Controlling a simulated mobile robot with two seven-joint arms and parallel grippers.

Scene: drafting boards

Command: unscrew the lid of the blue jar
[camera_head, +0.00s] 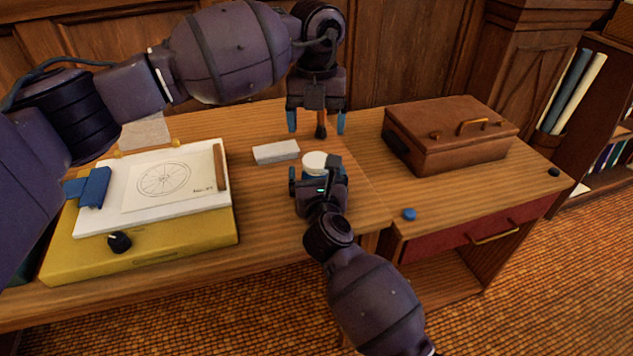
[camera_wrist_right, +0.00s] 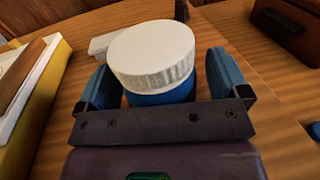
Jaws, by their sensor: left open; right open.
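The blue jar (camera_wrist_right: 165,97) stands upright on the desk, with a white ribbed-edge lid (camera_wrist_right: 150,55) on top. In the head view the lid (camera_head: 316,160) shows, while most of the body is hidden behind my right gripper (camera_head: 318,178). My right gripper is open, its blue-padded fingers (camera_wrist_right: 163,85) on either side of the jar body below the lid. I cannot tell whether they touch it. My left gripper (camera_head: 316,123) is open, pointing down, behind the jar in the head view and apart from it.
A brown wooden-handled thing (camera_head: 321,127) appears between the left fingers. A pale block (camera_head: 276,152) lies left of the jar. A yellow case (camera_head: 140,245) with a drawing board (camera_head: 100,222) is at left. A brown box (camera_head: 450,138) and blue knob (camera_head: 409,214) are at right.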

